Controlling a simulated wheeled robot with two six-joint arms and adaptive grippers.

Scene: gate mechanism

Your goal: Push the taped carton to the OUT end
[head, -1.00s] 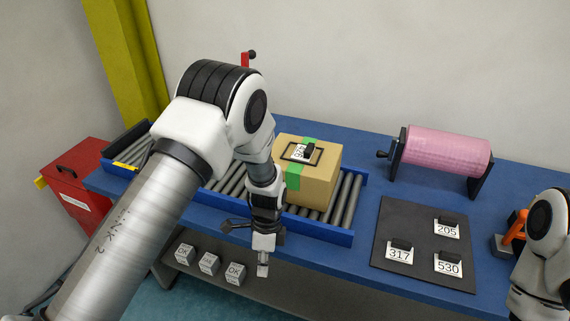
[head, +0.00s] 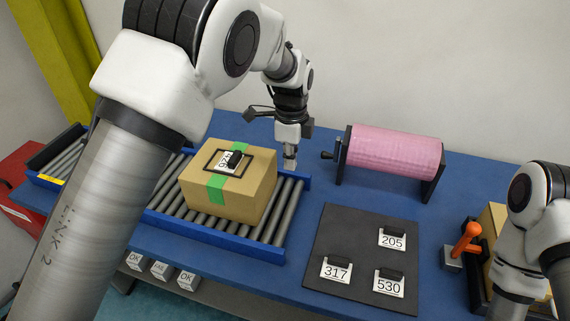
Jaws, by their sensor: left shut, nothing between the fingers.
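The taped carton (head: 246,200) is a tan box with green tape and a black-framed label on top. It sits on the grey rollers of the blue conveyor (head: 266,249), near its right end. My left gripper (head: 290,163) is shut and empty, just behind and right of the carton, above the conveyor's far right corner; I cannot tell whether it touches anything. A yellow mark (head: 50,180) shows at the conveyor's left end. No OUT lettering is readable. My right arm is at the right edge, with its fingertips hidden.
A pink roll (head: 392,154) stands on a black stand to the right. A dark mat (head: 350,247) holds cards 205, 317 and 530. An orange-handled tool (head: 466,240) and another box (head: 494,222) are near my right arm. Small white blocks (head: 161,271) sit below the table edge.

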